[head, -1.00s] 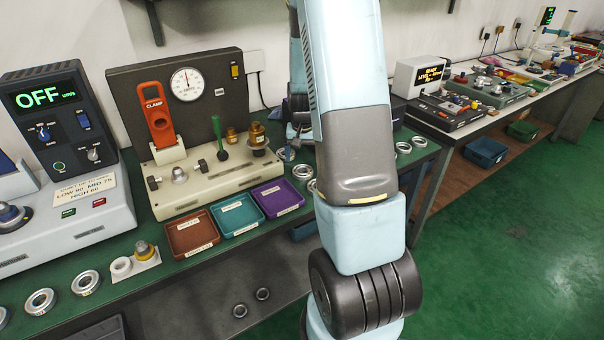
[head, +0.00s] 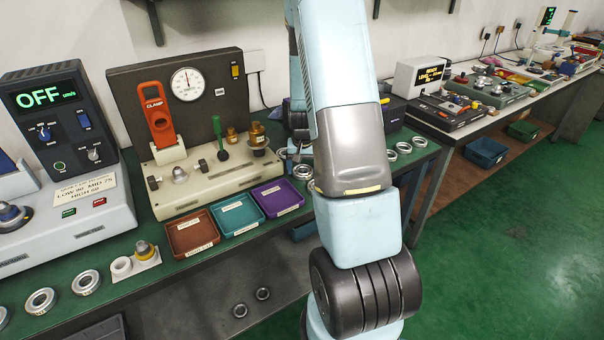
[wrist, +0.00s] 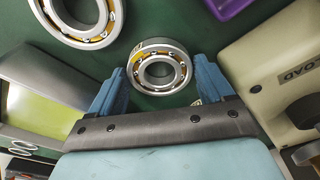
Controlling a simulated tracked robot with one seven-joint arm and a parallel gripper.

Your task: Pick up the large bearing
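In the wrist view my gripper (wrist: 160,68) is open, with its two blue fingers on either side of a steel bearing (wrist: 160,81) with a yellowish cage. The bearing lies over the green bench top; I cannot tell whether the fingers touch it. A bearing that looks larger (wrist: 112,30) is at the upper left of the wrist view, outside the fingers and cut by the frame edge. In the head view, bearings (head: 303,172) lie on the bench just left of my arm, which hides most of my gripper.
The purple tray (head: 279,197) and the cream test fixture (head: 215,185) stand left of my arm. Several bearings (head: 404,148) lie to its right, near a dark box. In the wrist view, the fixture (wrist: 262,70) is close on the right and a dark box with a green panel (wrist: 45,105) on the left.

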